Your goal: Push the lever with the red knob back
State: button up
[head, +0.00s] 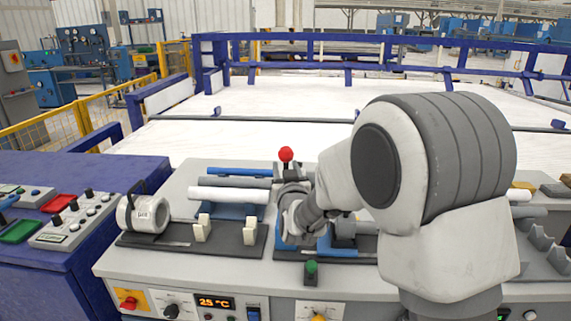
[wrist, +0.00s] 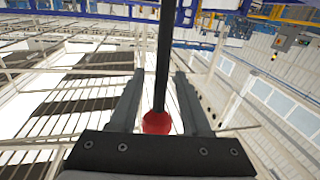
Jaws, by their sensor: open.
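The red knob (head: 286,154) stands at the top of an upright lever at the back of the workbench in the head view. In the wrist view the red knob (wrist: 156,123) and its dark lever rod (wrist: 163,60) appear between the two fingers of my gripper (wrist: 160,76). The fingers are spread, with a gap on each side of the rod, so the gripper is open and holds nothing. In the head view my arm comes from the right, and its wrist is just in front of and below the knob. The lever's base is mostly hidden by my wrist.
On the bench (head: 190,262), a white pipe (head: 228,195) and a blue pipe (head: 237,171) lie left of my wrist. A white ring-shaped fixture (head: 143,214) stands farther left. A blue railing (head: 330,37) encloses the open area behind.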

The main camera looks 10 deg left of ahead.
jog(key=shift+x, duration=1.15)
jog(key=shift+c, duration=0.3)
grip_shut()
dwell(0.4)
